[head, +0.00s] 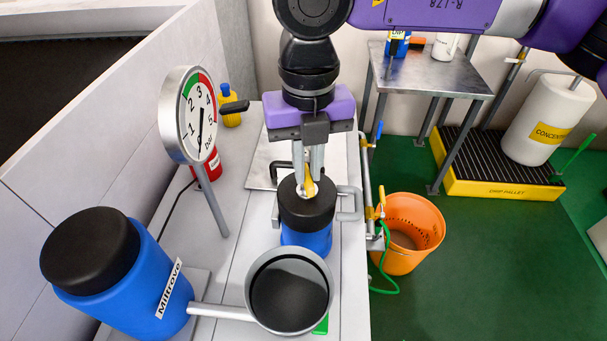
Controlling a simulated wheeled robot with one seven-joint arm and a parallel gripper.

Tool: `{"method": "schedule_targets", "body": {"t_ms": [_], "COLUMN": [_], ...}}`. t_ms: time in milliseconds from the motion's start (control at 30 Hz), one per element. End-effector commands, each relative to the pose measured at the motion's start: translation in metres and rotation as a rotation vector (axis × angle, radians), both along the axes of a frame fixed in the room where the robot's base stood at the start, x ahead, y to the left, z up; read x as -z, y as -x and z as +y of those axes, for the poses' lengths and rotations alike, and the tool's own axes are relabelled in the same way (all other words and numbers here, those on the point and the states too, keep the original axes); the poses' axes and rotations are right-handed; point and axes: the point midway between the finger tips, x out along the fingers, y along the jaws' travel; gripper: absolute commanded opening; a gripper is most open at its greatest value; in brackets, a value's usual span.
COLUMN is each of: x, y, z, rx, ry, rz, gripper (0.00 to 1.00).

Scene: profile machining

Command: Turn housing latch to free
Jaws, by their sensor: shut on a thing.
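My gripper (309,180) points down over a blue housing (308,238) with a black lid (306,211). Grey bracket handles stand at the housing's sides, with one at the right (350,204). The housing stands upright on the light bench.
A round pressure gauge (190,115) on a post stands to the left. An orange bucket (412,222), a drip pallet (490,180) and a metal table (425,72) stand right of the bench.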

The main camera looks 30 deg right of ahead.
Motion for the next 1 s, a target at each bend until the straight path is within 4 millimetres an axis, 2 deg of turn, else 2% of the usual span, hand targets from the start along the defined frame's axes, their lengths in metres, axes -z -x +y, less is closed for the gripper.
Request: {"method": "schedule_targets", "body": {"t_ms": [533,567,667,700,1000], "x": [0.0021,0.0004,0.0001,0.0001,-0.0005], "y": [0.0002,0.0003,0.0003,0.0002,0.0001], "z": [0.0002,0.0003,0.0003,0.0003,0.0001], "rx": [0.305,0.301,0.3,0.299,0.299], "ry": [0.0,0.0,-0.001,-0.001,0.0], "rz": [0.0,0.001,0.001,0.001,0.0], "gripper": [0.0,0.18,0.37,0.4,0.4]}}
